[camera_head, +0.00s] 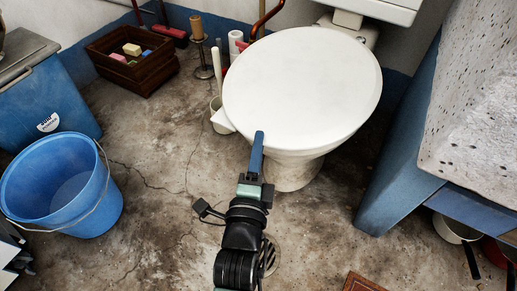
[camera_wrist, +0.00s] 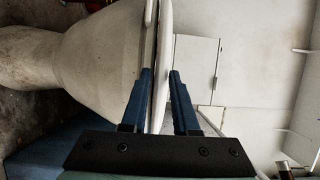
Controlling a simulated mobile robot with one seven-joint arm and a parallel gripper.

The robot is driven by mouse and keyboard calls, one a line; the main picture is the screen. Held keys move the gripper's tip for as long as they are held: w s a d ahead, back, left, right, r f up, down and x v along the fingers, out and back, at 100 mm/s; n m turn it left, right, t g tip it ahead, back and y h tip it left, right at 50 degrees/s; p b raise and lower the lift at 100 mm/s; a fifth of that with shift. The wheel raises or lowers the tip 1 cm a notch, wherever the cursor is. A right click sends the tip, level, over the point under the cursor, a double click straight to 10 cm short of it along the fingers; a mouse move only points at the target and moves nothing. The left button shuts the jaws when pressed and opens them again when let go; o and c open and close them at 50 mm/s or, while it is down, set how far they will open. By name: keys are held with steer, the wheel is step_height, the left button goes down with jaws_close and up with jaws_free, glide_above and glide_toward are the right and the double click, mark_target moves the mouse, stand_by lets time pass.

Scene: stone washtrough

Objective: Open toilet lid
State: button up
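The toilet (camera_head: 292,172) stands upper right of centre in the head view, its white oval lid (camera_head: 303,85) lying flat and closed over the bowl. My gripper (camera_head: 258,140) reaches the lid's front left edge. In the wrist view, turned on its side, the bowl (camera_wrist: 85,65) is at left and the lid (camera_wrist: 165,45) shows as a thin upright white strip. The blue fingers of my gripper (camera_wrist: 161,75) stand apart, one on each side of the lid's edge. Whether either finger touches the lid is not clear. The seat's edge (camera_wrist: 149,30) shows beside the lid.
A blue bucket (camera_head: 60,185) and a blue bin (camera_head: 45,105) stand at left. A wooden crate (camera_head: 130,60) and a brush holder (camera_head: 217,112) are behind. The stone trough's blue support (camera_head: 400,175) closes off the right. Floor left of my arm is clear.

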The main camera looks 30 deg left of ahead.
steer(key=shift+w+a, duration=0.1)
steer(key=shift+w, duration=0.2)
steer(key=shift+c, duration=0.2)
jaws_close()
stand_by(1.1)
